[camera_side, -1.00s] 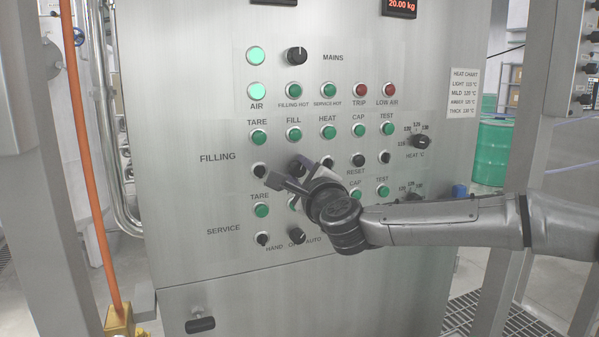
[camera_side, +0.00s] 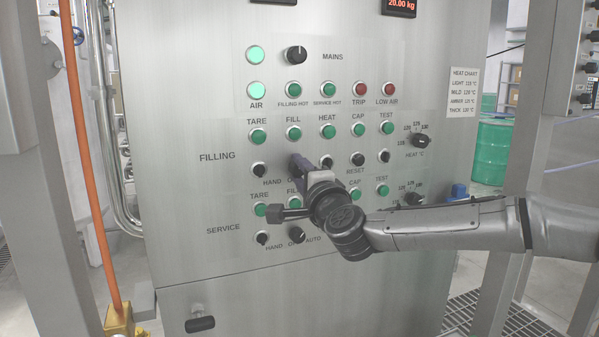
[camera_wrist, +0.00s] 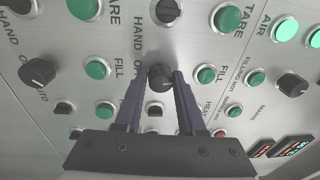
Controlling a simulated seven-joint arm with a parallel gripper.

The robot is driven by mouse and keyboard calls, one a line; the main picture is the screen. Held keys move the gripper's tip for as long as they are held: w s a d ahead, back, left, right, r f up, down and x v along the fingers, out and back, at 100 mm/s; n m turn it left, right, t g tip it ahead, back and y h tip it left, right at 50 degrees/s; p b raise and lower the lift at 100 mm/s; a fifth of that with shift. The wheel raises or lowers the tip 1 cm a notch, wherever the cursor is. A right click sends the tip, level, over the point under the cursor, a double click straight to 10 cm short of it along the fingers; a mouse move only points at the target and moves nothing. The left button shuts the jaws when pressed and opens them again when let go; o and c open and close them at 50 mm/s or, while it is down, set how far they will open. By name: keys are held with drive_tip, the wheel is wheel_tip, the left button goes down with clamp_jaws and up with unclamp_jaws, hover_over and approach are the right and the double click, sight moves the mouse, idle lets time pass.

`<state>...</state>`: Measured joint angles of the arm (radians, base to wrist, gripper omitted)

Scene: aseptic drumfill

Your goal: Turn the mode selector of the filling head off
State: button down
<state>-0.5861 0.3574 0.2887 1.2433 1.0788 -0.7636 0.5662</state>
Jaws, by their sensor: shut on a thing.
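The filling mode selector (camera_wrist: 160,77) is a black knob on the steel panel, in the FILLING row by the HAND and OFF lettering. My gripper (camera_wrist: 161,75) is shut on it, with one dark finger on each side of the knob in the wrist view. In the side view my gripper (camera_side: 297,163) reaches the panel from the right and covers the selector and part of its lettering. I cannot tell which position the selector points to.
A small black knob (camera_side: 260,170) is left of the held selector. The service selector (camera_side: 297,235) sits below. Green buttons (camera_side: 294,132) are close above, and the large mains knob (camera_side: 296,55) is higher up. A heat knob (camera_side: 420,141) is at right.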

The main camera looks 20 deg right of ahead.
drive_tip(key=shift+r, duration=0.1)
drive_tip(key=c, duration=0.5)
unclamp_jaws()
drive_tip(key=s, duration=0.4)
drive_tip(key=s+f, duration=0.1)
drive_tip(key=s, duration=0.4)
drive_tip(key=s+a, duration=0.1)
drive_tip(key=s, duration=0.3)
drive_tip(key=shift+s+f, duration=0.15)
drive_tip(key=shift+s, duration=0.25)
